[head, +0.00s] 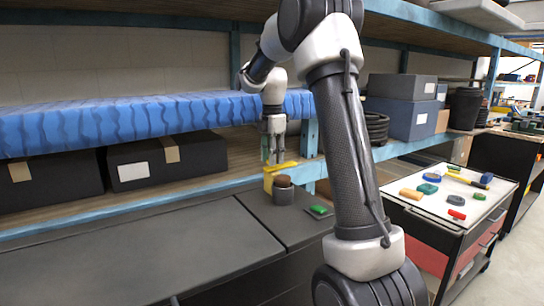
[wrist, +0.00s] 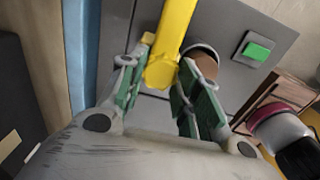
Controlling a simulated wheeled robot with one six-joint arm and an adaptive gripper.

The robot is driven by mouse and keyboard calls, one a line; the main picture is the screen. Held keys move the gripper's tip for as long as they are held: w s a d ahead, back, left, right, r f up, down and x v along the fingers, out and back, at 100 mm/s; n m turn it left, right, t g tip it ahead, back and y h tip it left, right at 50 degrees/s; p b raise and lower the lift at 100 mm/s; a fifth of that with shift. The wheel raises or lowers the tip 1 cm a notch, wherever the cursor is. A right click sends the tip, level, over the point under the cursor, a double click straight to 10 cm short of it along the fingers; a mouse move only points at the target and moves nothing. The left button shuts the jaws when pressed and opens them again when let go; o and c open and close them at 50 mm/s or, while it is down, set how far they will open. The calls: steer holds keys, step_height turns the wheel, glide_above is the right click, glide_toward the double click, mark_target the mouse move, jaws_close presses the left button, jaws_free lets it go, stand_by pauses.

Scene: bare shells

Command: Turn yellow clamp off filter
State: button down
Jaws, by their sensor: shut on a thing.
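The yellow clamp (head: 284,167) is at the front edge of the shelf, above a dark cylinder with a brown top, which looks like the filter (head: 283,190). My gripper (head: 272,160) points down onto the clamp. In the wrist view, the yellow bar of the clamp (wrist: 174,35) runs from the top edge down between my two green-padded fingers (wrist: 160,75), which are shut on it. The brown top of the filter (wrist: 205,64) shows just right of the bar, partly hidden by the right finger. I cannot tell whether clamp and filter touch.
A green button on a grey plate (head: 319,210) lies right of the filter on the dark cabinet top (head: 180,250). A tool cart (head: 415,210) with small coloured items stands at right.

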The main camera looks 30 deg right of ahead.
steer(key=shift+s+d, duration=0.1)
steer(key=shift+d, duration=0.1)
steer(key=c, duration=1)
jaws_free()
steer(key=shift+r, duration=0.25)
step_height(320, 180, up, 12)
steer(key=shift+f, duration=0.25)
